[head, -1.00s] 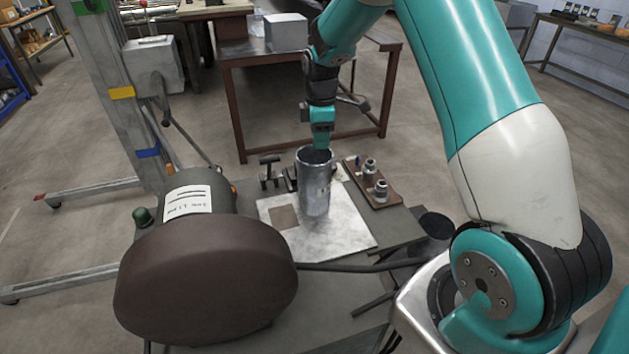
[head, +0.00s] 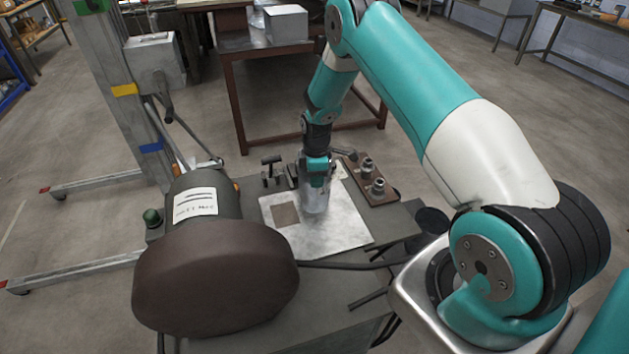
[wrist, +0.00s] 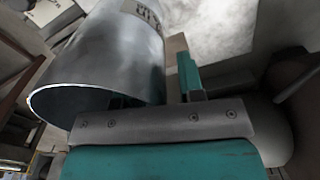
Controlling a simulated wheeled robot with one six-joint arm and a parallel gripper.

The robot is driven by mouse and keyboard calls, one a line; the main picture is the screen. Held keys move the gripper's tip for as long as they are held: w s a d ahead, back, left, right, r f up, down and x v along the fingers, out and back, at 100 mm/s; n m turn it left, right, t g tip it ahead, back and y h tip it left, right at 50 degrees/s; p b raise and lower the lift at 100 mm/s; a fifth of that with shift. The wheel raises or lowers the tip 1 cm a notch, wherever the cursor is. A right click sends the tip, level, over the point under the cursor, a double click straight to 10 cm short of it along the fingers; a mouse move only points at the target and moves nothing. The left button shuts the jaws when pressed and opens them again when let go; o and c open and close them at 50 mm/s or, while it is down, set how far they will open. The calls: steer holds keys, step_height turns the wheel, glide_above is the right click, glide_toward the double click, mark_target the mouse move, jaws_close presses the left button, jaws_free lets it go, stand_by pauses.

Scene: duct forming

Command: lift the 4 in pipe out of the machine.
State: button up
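The pipe (head: 315,203) is a grey metal cylinder standing upright on a pale metal plate (head: 345,235) on the machine's table. In the wrist view the pipe (wrist: 105,60) fills the upper left, with its open rim towards me and part of a white label that I cannot read. My gripper (head: 316,180) points down at the top of the pipe and hides much of its upper part. In the wrist view one finger of my gripper (wrist: 160,85) is just outside the pipe wall, with a narrow gap; the other is mostly hidden by the pipe. The fingers look apart.
A large dark brown rounded housing (head: 215,275) with a labelled motor (head: 195,203) stands at the front left. A brown board with metal fittings (head: 370,180) lies right of the pipe. A small black T-shaped tool (head: 272,172) stands to its left. A lift mast (head: 125,95) rises at the left.

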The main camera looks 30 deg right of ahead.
jaws_close()
steer(key=shift+r, duration=0.1)
stand_by(0.3)
